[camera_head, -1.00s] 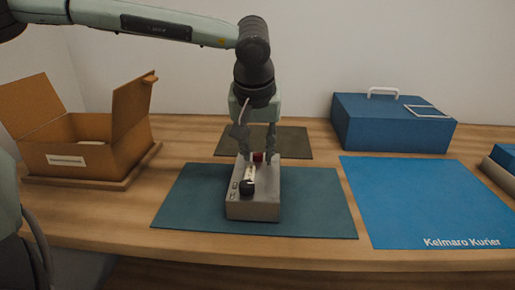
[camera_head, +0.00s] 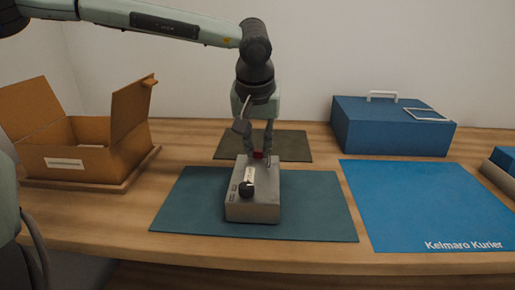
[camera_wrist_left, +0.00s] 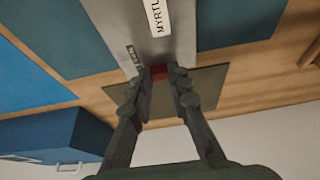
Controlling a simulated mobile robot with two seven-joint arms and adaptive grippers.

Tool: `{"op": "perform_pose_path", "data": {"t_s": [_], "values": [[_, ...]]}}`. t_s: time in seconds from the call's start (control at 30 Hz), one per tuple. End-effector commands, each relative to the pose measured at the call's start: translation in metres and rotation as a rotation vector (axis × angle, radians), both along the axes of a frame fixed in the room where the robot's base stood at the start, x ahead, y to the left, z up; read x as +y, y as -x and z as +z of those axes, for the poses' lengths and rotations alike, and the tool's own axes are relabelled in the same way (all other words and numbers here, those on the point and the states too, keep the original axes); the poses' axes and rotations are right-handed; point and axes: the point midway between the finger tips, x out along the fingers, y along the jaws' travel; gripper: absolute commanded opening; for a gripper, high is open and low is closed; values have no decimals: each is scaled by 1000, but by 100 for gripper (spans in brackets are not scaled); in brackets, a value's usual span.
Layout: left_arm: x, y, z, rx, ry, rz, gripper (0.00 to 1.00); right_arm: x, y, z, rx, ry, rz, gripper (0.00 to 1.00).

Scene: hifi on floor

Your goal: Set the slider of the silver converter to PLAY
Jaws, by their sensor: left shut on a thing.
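The silver converter (camera_head: 262,208) lies on the dark teal mat (camera_head: 315,205). It has a black knob (camera_head: 246,189) near its front and a pale name label (camera_head: 250,175), which also shows in the left wrist view (camera_wrist_left: 158,14). A red slider cap (camera_head: 258,155) is at its far end. My left gripper (camera_head: 257,159) comes down from above and is shut on the red slider cap; the left wrist view shows the cap (camera_wrist_left: 159,71) between the fingertips. The slider's position marks are too small to read. My right gripper is out of view.
An open cardboard box (camera_head: 75,162) stands on the left. A blue case with a handle (camera_head: 390,128) is at the back right, behind a blue mat (camera_head: 430,200). A dark olive mat (camera_head: 295,146) lies behind the converter.

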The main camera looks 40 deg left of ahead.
Motion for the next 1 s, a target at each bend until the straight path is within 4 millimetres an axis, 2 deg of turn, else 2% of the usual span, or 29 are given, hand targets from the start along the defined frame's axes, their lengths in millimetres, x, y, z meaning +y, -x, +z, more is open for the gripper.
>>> {"op": "perform_pose_path", "data": {"t_s": [0.03,0.2,0.57,0.67,1.0], "values": [[0,0,1,-2,-1,1,20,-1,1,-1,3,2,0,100],[0,0,1,-2,1,1,40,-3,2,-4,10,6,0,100],[-1,1,6,-2,0,0,40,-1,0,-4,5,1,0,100],[-4,5,18,-6,0,-1,40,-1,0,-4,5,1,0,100],[-18,28,84,-6,-2,-1,40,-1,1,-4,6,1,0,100]]}}
